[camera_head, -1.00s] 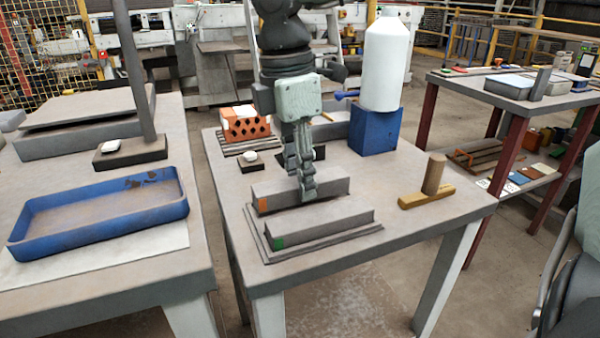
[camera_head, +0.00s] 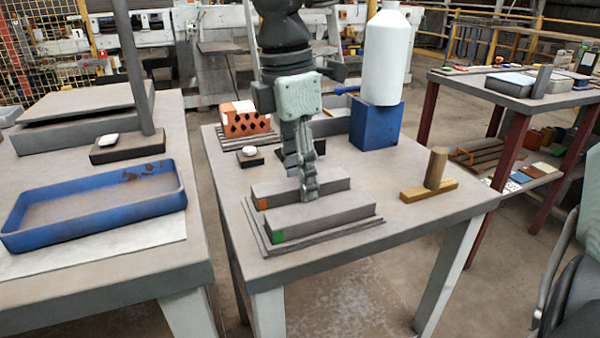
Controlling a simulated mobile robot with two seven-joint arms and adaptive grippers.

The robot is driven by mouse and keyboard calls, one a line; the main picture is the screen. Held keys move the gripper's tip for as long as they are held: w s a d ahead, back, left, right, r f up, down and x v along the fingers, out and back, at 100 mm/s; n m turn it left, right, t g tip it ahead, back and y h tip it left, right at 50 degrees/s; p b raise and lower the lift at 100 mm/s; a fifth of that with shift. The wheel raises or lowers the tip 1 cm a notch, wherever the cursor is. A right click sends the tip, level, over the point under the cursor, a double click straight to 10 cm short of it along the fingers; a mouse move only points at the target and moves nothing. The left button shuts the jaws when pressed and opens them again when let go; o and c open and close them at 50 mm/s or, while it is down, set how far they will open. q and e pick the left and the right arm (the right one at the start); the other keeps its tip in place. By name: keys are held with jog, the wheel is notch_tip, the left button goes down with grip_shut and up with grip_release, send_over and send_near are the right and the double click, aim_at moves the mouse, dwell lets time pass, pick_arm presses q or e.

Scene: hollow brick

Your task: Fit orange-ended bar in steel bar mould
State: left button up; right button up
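The orange-ended bar (camera_head: 285,190) is a long grey bar with an orange patch on its near left end. It lies level along the back side of the steel bar mould (camera_head: 330,234), a grey stepped base plate. A parallel green-ended bar (camera_head: 325,215) stands along the mould's front side. My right gripper (camera_head: 308,190) points down and is shut across the middle of the orange-ended bar. One finger shows in front of the bar; the other is mostly hidden. Whether the bar's underside touches the plate is hidden. My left gripper is not in view.
Behind are a hollow orange brick (camera_head: 245,120), a small dark block with a white top (camera_head: 250,157) and a blue block (camera_head: 376,124) bearing a white bottle (camera_head: 386,55). A blue tray (camera_head: 95,208) is on the left table.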

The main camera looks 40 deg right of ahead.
jog(key=shift+o, duration=1.1)
notch_tip(320, 180, up, 12)
jog(key=a, duration=0.1)
jog(key=shift+w, duration=0.25)
